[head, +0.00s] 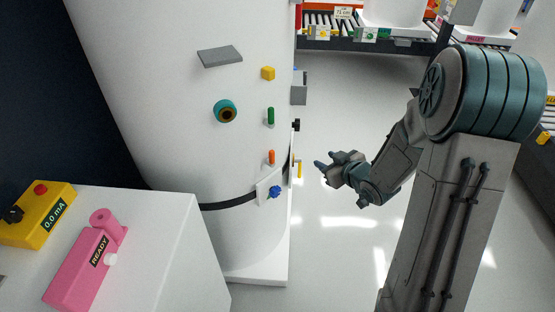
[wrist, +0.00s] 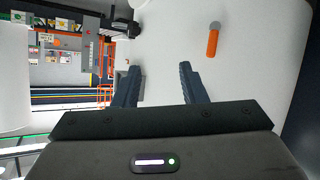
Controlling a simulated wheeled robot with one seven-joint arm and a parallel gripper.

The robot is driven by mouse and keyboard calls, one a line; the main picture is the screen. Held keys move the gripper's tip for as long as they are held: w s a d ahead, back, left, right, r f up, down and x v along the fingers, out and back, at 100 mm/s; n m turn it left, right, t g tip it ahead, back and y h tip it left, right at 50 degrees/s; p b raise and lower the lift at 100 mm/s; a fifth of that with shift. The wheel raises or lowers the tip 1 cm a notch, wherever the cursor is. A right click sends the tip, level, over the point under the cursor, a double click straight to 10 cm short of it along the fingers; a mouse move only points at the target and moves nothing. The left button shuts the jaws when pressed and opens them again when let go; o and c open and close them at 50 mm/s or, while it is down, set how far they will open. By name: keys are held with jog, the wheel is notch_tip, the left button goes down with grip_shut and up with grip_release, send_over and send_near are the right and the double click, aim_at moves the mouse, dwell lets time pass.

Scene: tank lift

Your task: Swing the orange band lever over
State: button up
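The orange lever (head: 271,157) stands upright on the white tank, just above a pale plate (head: 268,187) on the black band (head: 230,203). In the wrist view the orange lever (wrist: 212,43) shows against the white tank wall, with a grey round end at the top of the picture. My gripper (head: 322,170) is to the right of the tank in the head view, apart from the lever. In the wrist view my gripper (wrist: 159,80) has its two fingers apart with nothing between them; the lever lies beyond and to the right of the right fingertip.
The tank also carries a blue knob (head: 275,192), a green handle (head: 271,116), a yellow block (head: 268,73) and a teal ring (head: 225,111). A pink device (head: 80,270) and a yellow box (head: 38,212) sit on a white cabinet at left. Open floor lies around my arm.

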jog(key=s+a+f+n+y+b, duration=0.1)
jog(key=a+f+y+b, duration=0.1)
jog(key=a+f+y, duration=0.25)
jog(key=y+p, duration=0.1)
jog(key=y, duration=0.2)
send_near(274, 154)
jog(key=shift+t+h, duration=0.25)
jog(key=shift+t, duration=0.05)
jog(key=x, duration=0.8)
jog(key=shift+s+a, duration=0.15)
jog(key=shift+a, duration=0.25)
grip_shut()
